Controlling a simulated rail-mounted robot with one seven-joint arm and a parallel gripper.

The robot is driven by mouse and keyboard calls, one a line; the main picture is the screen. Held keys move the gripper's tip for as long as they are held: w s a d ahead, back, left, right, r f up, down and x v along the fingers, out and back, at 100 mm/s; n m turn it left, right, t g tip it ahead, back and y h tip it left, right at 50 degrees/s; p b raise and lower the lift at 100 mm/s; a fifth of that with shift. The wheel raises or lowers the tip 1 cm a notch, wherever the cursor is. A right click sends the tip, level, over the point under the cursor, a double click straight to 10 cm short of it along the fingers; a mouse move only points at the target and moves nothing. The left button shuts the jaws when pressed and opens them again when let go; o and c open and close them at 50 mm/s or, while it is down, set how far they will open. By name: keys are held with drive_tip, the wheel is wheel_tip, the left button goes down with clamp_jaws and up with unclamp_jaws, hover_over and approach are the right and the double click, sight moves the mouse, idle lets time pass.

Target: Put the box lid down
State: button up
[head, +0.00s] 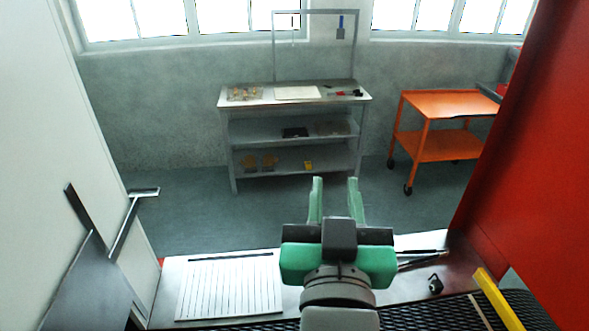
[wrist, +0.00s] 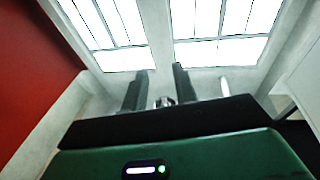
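My gripper (head: 336,184) is in the lower middle of the head view, above the steel ledge and pointing away from me. Its two green fingers are spread apart with a clear gap, and I see nothing held between them. In the wrist view the fingers (wrist: 159,78) also stand apart, against the windows and wall. A small grey shape shows low between them, too unclear to name. I cannot pick out a box lid with certainty in either view. A flat white piece (head: 298,92) lies on the far workbench, but I cannot tell what it is.
A steel ledge (head: 392,289) with a ribbed panel (head: 228,287) and dark tools lies below my gripper, beside black mesh (head: 452,316) and a yellow bar (head: 497,297). The workbench (head: 228,98) and orange cart (head: 440,104) stand beyond open floor. A red panel (head: 530,170) bounds the right.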

drive_tip(key=s+a+r+t+y, duration=0.1)
drive_tip(key=s+a+r+t, duration=0.4)
drive_tip(key=s+r, duration=0.6)
drive_tip(key=shift+r+n+y, duration=0.4)
drive_tip(key=shift+r, duration=0.1)
drive_tip(key=shift+r, duration=0.1)
